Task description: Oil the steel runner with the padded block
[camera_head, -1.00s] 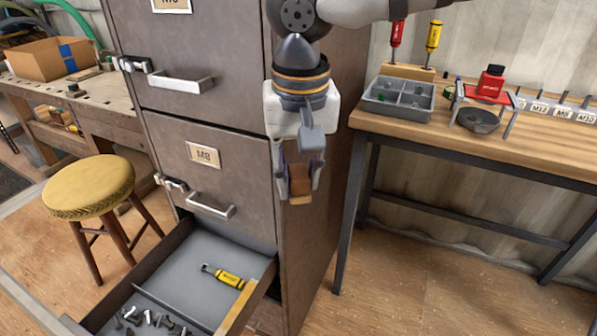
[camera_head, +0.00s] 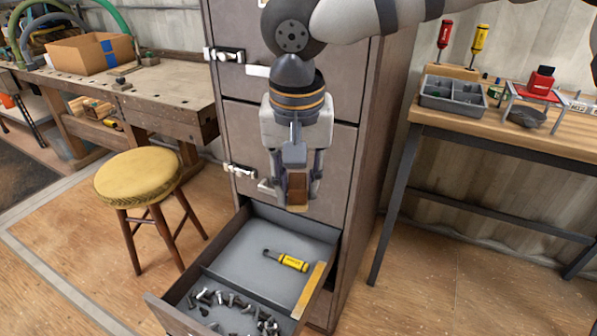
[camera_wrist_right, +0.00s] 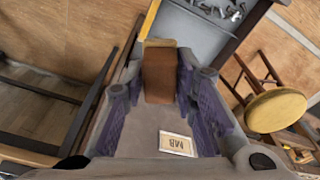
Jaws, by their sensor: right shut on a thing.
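My right gripper (camera_head: 297,188) is shut on the padded block (camera_head: 297,187), a brown block with a tan pad at its lower end. In the right wrist view the block (camera_wrist_right: 159,78) sits between the purple-lined fingers (camera_wrist_right: 160,90), pad end pointing away from the wrist. The gripper hangs in front of the cabinet (camera_head: 245,140), above the open bottom drawer (camera_head: 172,315); the block appears clear of it. A pale yellow strip (camera_head: 309,290) runs along the drawer's right side. I cannot tell a steel runner apart. My left gripper is not in view.
A table (camera_head: 500,132) stands at the right. Floor between stool and drawer is clear.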

